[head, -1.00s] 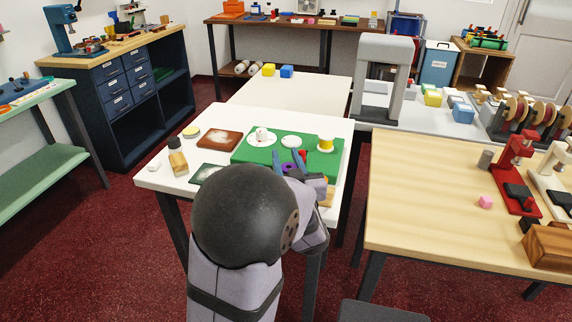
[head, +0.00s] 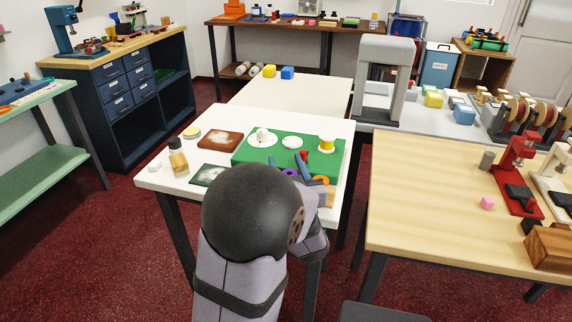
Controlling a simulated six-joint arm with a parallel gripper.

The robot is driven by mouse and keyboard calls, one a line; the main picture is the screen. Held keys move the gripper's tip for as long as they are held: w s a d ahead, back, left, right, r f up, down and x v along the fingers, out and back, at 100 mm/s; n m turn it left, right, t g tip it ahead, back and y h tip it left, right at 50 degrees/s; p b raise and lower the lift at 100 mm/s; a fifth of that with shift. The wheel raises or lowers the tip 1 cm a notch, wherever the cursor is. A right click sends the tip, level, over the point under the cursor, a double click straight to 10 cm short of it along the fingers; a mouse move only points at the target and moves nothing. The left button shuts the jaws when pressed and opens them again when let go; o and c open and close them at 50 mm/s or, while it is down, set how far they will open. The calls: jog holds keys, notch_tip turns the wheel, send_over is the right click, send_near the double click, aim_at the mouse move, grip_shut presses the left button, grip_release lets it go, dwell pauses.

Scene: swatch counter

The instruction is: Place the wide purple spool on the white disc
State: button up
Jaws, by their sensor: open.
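The purple spool (head: 290,172) is small and partly hidden on the near edge of the green mat (head: 243,157). A white disc (head: 292,142) lies mid-mat and looks bare. My gripper (head: 288,168) is open, with a blue-grey finger showing left of the purple spool. My arm hides most of the gripper, so I cannot tell whether the fingers are around or above the spool.
A white spool on a white saucer (head: 251,141) stands left of the bare disc, and a yellow-and-white spool (head: 326,145) stands right. A red piece (head: 304,155) and an orange ring (head: 321,180) are close to my gripper. A brown tile (head: 220,140) lies left.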

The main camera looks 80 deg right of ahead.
jog(key=shift+s, duration=0.15)
jog(key=v, duration=0.5)
jog(key=shift+s+d, duration=0.1)
jog(key=shift+a+f+b, duration=0.15)
jog(key=shift+a+b, duration=0.1)
jog(key=shift+b, duration=0.55)
jog(key=shift+s+a+b, duration=0.2)
jog(key=shift+a+b, duration=0.2)
jog(key=shift+b, duration=0.5)
jog(key=shift+s+a+b, duration=0.15)
jog(key=shift+a+b, duration=0.35)
jog(key=shift+b, duration=0.4)
jog(key=shift+c, duration=1.2)
